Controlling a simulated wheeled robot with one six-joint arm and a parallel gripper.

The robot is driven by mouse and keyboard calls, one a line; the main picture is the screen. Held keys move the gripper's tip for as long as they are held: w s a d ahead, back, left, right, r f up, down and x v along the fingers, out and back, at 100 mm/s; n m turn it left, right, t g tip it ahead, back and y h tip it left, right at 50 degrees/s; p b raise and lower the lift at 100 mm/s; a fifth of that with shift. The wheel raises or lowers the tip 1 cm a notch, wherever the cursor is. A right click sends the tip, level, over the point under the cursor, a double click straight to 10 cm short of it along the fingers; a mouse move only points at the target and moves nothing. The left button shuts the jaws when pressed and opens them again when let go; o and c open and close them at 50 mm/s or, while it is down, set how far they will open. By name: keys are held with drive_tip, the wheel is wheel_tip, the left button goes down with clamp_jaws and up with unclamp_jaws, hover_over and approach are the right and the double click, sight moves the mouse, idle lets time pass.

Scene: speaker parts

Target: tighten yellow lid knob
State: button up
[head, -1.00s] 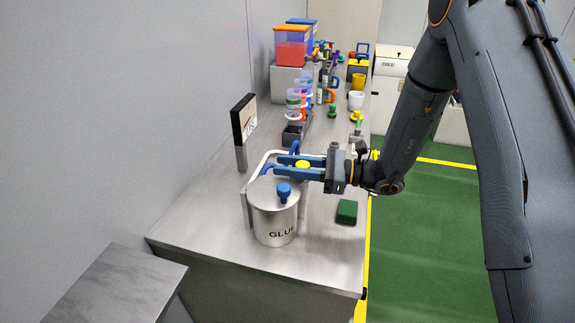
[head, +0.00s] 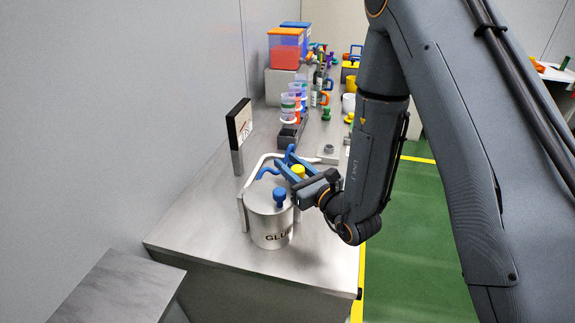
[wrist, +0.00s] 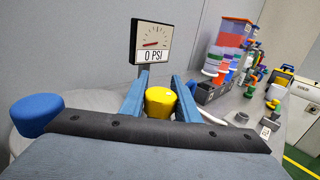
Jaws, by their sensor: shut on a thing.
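A metal pot marked GLUE (head: 268,225) stands near the front of the steel bench. The yellow lid knob (head: 298,170) sits on its lid, and it also shows in the wrist view (wrist: 160,101). My gripper (head: 288,168) reaches over the lid from the right, with its two blue fingers on either side of the yellow knob, shut on it. A blue knob (head: 280,197) stands on the near side of the lid, and shows at the left in the wrist view (wrist: 37,114). The lid's far side is partly hidden by my gripper.
A gauge (wrist: 151,45) reading 0 PSI stands behind the pot. A bent pale pipe (head: 243,190) runs beside the pot. Cups, bottles and bins (head: 286,48) fill the bench's far end. The bench front right (head: 330,255) is clear.

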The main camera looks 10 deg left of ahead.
sight(301, 175)
drive_tip(key=shift+w+d+r+m+t+h, duration=0.1)
drive_tip(key=shift+m+t+h, duration=0.3)
drive_tip(key=shift+t+h, duration=0.15)
drive_tip(key=o, duration=1.1)
drive_tip(key=shift+c, duration=0.2)
drive_tip(key=shift+b+v, duration=1.15)
drive_tip(key=shift+v, duration=2.75)
